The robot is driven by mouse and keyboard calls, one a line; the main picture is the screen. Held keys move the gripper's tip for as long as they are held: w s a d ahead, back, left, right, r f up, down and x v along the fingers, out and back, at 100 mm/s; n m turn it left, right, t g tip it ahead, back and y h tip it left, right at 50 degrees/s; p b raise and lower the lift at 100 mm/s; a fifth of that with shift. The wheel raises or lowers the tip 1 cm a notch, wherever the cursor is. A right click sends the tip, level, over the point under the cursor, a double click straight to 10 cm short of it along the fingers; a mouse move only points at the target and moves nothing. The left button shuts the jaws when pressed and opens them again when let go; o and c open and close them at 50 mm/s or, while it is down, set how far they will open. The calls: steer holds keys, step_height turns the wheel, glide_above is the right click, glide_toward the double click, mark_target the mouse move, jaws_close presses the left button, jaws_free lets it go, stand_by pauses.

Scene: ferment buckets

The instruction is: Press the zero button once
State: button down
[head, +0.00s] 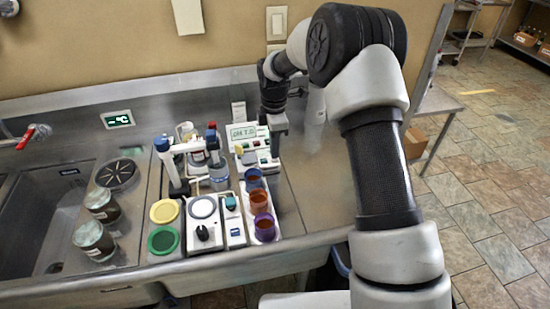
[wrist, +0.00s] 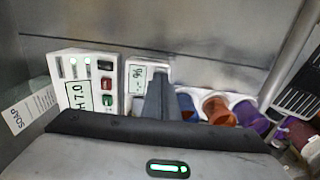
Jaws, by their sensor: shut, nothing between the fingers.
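The white meter (head: 243,132) reads "pH 7.0" and stands at the back of the steel counter. In the wrist view the meter (wrist: 84,65) shows red and green buttons (wrist: 106,84) beside its display. A second small display (wrist: 137,77) stands to its right, partly behind my gripper. I cannot read any button label, so I cannot tell which is the zero button. My gripper (head: 278,128) points down at the meter's right side, shut and empty. In the wrist view its shut fingers (wrist: 157,92) cover the area right of the meter; contact cannot be told.
A rack of blue, orange and purple cups (head: 260,202) stands in front of the meter. A white stirrer-like device (head: 203,225), a yellow disc (head: 164,211) and a green disc (head: 163,239) lie left of it. The counter right of the rack is clear. A sink (head: 45,215) is at left.

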steer(key=shift+f+b, duration=0.4)
steer(key=shift+f, duration=0.3)
steer(key=shift+r, duration=0.1)
steer(key=shift+r+p, duration=1.95)
steer(key=shift+r, duration=1.05)
